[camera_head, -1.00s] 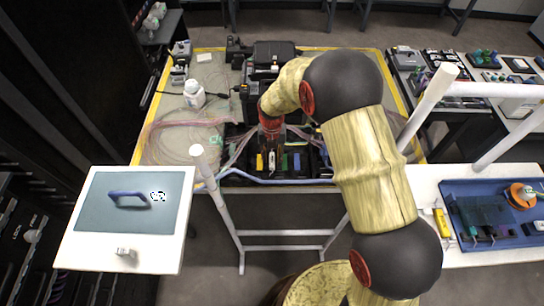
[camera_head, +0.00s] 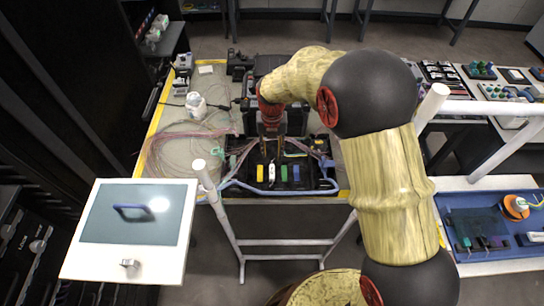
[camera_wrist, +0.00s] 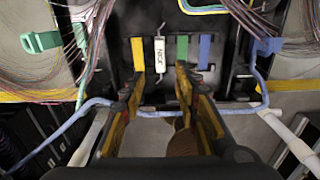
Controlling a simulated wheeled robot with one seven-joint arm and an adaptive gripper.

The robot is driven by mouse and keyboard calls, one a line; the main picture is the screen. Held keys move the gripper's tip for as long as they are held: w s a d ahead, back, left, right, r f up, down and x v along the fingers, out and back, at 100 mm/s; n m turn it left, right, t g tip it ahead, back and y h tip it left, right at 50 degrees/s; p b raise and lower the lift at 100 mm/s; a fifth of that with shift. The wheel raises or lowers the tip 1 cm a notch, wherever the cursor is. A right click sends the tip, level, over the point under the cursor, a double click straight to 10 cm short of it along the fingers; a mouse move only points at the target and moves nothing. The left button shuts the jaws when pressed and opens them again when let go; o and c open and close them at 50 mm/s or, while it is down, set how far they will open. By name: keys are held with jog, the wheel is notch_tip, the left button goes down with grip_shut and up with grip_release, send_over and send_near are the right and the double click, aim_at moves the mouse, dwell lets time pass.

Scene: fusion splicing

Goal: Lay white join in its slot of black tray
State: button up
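The white join (camera_wrist: 160,53) lies in the black tray (camera_head: 238,186), in the row between the yellow piece (camera_wrist: 138,54) and the green piece (camera_wrist: 182,48). It also shows in the head view (camera_head: 271,173) as a small white strip. It lies lengthwise, roughly parallel to its neighbours; whether it is fully seated in its slot I cannot tell. My gripper (camera_wrist: 160,78) is open and empty, its two fingers apart on the near side of the join and not touching it. In the head view my gripper (camera_head: 270,135) is over the back part of the tray.
A blue piece (camera_wrist: 204,51) lies right of the green one. Thin cables (camera_wrist: 45,70) run along both sides, and a blue cable (camera_wrist: 150,113) crosses the tray's front. A white bottle (camera_head: 196,105) stands on the table at left. A blue tray (camera_head: 490,225) is at right.

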jog(key=s+d+r+m+t, duration=0.1)
jog(key=s+d+r+m, duration=0.25)
jog(key=r+m, duration=0.3)
jog(key=s+d+r+m+t, duration=0.1)
jog(key=s+d+r+m, duration=0.3)
jog(key=r, duration=0.3)
jog(key=s+d+r+m+t, duration=0.1)
jog(key=s+d+r+m, duration=0.15)
jog(key=r+m, duration=0.4)
jog(key=s+d+r+m+t, duration=0.1)
jog(key=s+d+r+m, duration=0.2)
jog(key=s+m, duration=0.6)
jog(key=s+d+r+m+t, duration=0.1)
jog(key=s+d+r+m, duration=0.2)
jog(key=s+m, duration=0.6)
jog(key=shift+d+m+t, duration=0.25)
jog(key=shift+m+t, duration=0.05)
jog(key=shift+w, duration=0.1)
